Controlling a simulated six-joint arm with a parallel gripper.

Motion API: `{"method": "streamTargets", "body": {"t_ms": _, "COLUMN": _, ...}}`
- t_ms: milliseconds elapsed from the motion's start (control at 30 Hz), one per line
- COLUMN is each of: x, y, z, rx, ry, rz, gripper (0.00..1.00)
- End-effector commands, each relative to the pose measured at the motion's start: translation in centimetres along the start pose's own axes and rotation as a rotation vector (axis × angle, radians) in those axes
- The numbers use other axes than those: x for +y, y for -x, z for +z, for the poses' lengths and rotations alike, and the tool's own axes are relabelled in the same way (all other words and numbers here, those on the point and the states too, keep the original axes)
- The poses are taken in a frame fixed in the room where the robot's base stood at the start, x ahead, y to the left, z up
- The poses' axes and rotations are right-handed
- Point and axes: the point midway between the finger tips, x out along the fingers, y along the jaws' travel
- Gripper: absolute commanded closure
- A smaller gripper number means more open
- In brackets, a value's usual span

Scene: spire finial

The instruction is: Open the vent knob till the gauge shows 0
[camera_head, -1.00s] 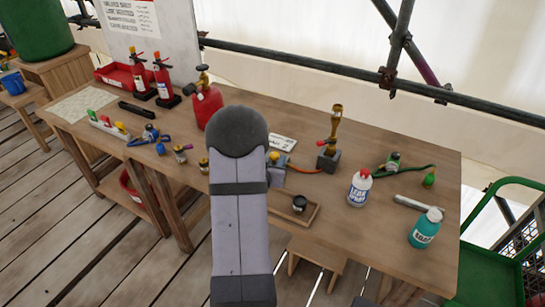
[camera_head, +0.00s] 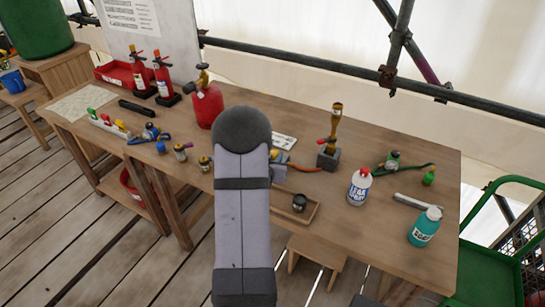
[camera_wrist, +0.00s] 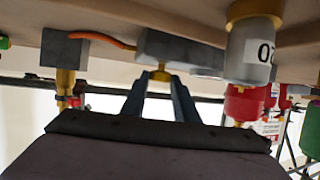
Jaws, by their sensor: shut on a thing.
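In the wrist view, which looks upside down, my gripper (camera_wrist: 160,100) has its two blue-grey fingers on either side of a small brass knob (camera_wrist: 160,76). The knob sticks out of a grey block (camera_wrist: 180,50) with an orange hose (camera_wrist: 102,39). My gripper is shut on the brass knob, though the contact itself is partly hidden. In the head view my arm hides the gripper and the knob; part of the hose (camera_head: 303,168) shows beside it. I cannot make out a gauge face or its reading in either view.
A grey cylinder marked with digits (camera_wrist: 250,50) stands close beside the block. A brass burner on a grey base (camera_head: 328,160) stands to the right.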

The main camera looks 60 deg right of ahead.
Motion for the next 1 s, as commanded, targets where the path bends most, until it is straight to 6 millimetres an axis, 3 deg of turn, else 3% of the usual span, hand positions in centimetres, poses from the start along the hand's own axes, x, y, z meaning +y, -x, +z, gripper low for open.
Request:
{"method": "streamTargets", "body": {"t_ms": 600, "x": 0.65, "y": -0.18, "z": -0.25, "rx": 0.008, "ry": 0.089, "rz": -0.219, "gripper": 0.95}}
{"method": "streamTargets", "body": {"t_ms": 1000, "x": 0.62, "y": -0.08, "z": -0.29, "rx": 0.005, "ry": 0.099, "rz": -0.238, "gripper": 0.95}}
